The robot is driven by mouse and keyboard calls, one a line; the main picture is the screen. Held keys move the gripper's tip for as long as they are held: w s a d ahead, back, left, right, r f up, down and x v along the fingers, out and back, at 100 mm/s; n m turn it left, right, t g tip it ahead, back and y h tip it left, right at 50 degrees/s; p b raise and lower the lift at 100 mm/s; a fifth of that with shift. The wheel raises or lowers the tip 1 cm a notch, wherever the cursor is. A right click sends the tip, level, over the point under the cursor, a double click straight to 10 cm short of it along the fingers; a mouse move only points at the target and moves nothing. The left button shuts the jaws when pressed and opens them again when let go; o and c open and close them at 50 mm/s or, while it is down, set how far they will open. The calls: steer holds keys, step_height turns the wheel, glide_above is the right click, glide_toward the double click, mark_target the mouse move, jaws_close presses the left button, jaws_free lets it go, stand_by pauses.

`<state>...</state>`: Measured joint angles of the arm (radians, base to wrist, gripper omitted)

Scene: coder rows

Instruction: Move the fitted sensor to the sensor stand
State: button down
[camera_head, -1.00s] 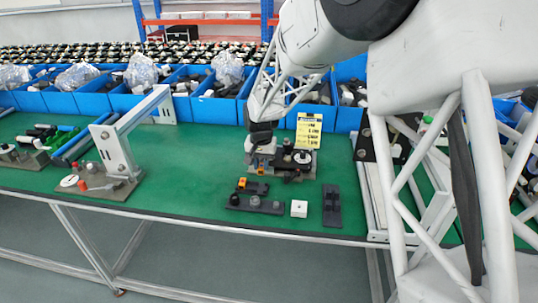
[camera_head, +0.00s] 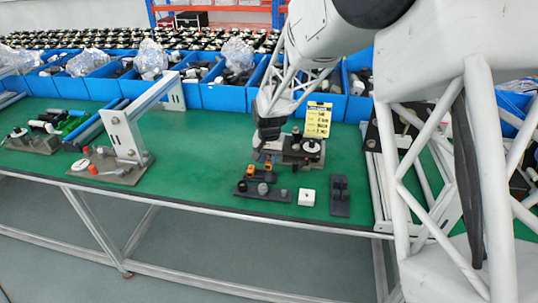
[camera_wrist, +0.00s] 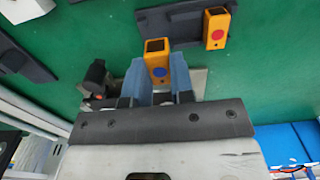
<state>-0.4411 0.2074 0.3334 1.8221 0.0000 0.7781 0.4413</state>
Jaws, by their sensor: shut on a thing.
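My gripper (camera_wrist: 157,78) is shut on an orange sensor (camera_wrist: 157,58) with a blue dot, its blue-grey fingers on either side. In the head view, the held sensor (camera_head: 268,164) shows below the dark gripper (camera_head: 269,146). The dark sensor stand (camera_wrist: 168,22) lies beyond it in the wrist view. A second orange sensor (camera_wrist: 217,27) with a red dot stands at the right part of that stand. In the head view this second sensor (camera_head: 250,170) is just left of the held one. The stand's surface under the held sensor is mostly hidden in the head view.
A fixture with a white disc (camera_head: 311,146) stands right of my gripper. In front are a dark strip with round parts (camera_head: 275,194), a white block (camera_head: 306,197) and a dark plate (camera_head: 340,196). Blue bins (camera_head: 224,96) line the back.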

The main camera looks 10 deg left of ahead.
mark_target(269, 168)
steer(key=shift+f, duration=0.7)
steer(key=shift+f, duration=0.25)
stand_by(0.6)
steer(key=shift+f, duration=0.5)
steer(key=shift+f, duration=0.75)
stand_by(1.5)
steer(key=c, duration=0.9)
jaws_free()
steer(key=shift+r, duration=3.85)
